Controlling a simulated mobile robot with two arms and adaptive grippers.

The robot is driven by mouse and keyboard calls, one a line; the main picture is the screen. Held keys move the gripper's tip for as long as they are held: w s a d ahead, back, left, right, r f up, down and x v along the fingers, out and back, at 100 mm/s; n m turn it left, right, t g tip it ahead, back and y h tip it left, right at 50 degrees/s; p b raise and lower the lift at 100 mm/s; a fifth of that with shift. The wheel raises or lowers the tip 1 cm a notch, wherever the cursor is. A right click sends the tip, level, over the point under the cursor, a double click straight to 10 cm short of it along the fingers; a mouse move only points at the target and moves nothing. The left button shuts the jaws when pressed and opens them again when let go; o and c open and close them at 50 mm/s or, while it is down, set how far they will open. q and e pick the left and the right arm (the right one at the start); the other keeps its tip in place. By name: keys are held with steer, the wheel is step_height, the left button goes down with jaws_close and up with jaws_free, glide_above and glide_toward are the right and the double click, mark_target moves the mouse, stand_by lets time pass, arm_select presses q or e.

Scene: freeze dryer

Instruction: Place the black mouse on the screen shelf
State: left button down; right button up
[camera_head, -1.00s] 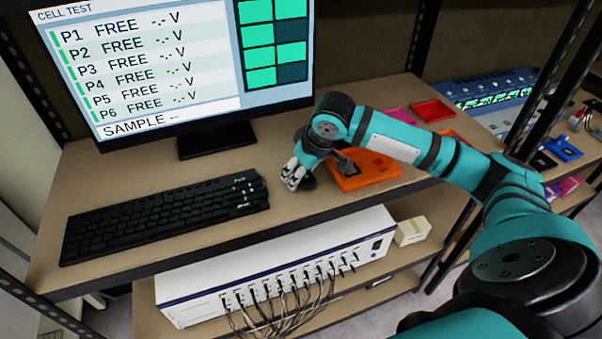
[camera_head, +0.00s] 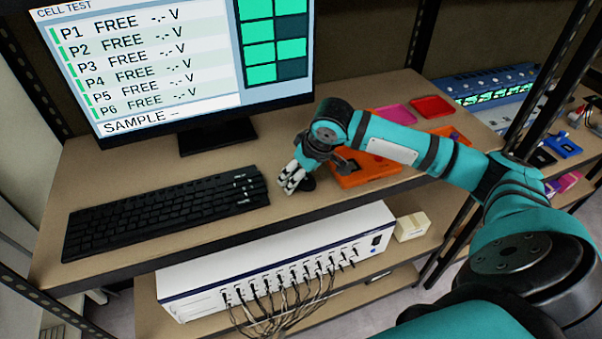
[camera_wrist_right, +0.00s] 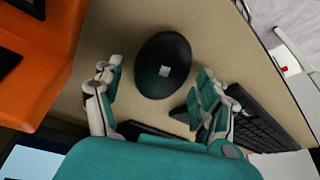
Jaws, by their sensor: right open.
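The black mouse (camera_wrist_right: 163,65) lies on the bare wood of the screen shelf (camera_head: 225,240), between the keyboard and the orange tray. In the head view only its dark edge (camera_head: 308,184) shows beside my right gripper (camera_head: 291,179). In the right wrist view the mouse is just ahead of and between the spread fingers of the right gripper (camera_wrist_right: 158,78). That gripper is open, with a visible gap to the mouse on both sides. My left gripper is in neither view.
A black keyboard (camera_head: 165,212) lies left of the mouse. The screen (camera_head: 172,60) stands behind. An orange tray (camera_head: 365,170) is close to the right, with pink and red trays (camera_head: 432,107) farther back. A white cabled box (camera_head: 275,267) sits on the shelf below.

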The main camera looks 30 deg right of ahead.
steer(key=b+v, duration=0.1)
steer(key=v, duration=1.1)
steer(key=shift+d, duration=0.1)
